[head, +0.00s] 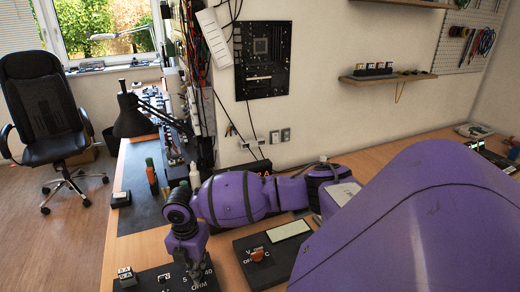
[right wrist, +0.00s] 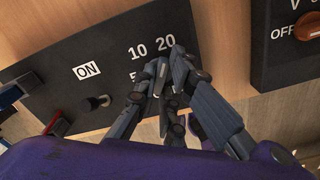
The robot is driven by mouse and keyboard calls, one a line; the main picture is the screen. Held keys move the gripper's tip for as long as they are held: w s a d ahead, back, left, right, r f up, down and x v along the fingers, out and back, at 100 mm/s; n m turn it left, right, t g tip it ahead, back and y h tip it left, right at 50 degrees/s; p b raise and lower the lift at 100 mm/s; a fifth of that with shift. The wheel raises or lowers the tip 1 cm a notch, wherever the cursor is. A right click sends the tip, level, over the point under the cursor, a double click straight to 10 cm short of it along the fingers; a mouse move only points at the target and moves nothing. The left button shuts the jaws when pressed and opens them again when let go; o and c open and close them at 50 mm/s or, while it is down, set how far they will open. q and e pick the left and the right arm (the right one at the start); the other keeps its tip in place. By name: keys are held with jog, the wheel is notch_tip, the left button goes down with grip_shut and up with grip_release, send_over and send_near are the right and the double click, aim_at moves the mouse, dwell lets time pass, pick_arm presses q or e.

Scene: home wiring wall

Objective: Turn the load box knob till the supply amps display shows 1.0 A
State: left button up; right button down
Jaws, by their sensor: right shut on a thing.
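The load box (head: 150,278) is a dark panel at the bottom of the head view, marked 5, 40 and OHM. In the right wrist view the load box (right wrist: 60,75) shows ON, 10 and 20 labels and a small toggle (right wrist: 97,102). My right gripper (head: 197,274) reaches down onto the box. In the wrist view its fingers (right wrist: 170,72) are shut on the knob, which they hide, so its pointer cannot be read. The supply amps display (head: 264,168) is mostly behind my arm; only a red A shows, no digits. My left gripper is not in view.
A dark meter box (head: 243,243) with an orange knob (head: 258,255) and a pale blank screen stands right of the load box. A black desk lamp (head: 132,115) and small bottles stand further back. My purple arm covers much of the right side.

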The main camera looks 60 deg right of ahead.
jog(key=shift+n, duration=1)
jog(key=shift+n, duration=1)
jog(key=shift+n, duration=1)
jog(key=shift+n, duration=1)
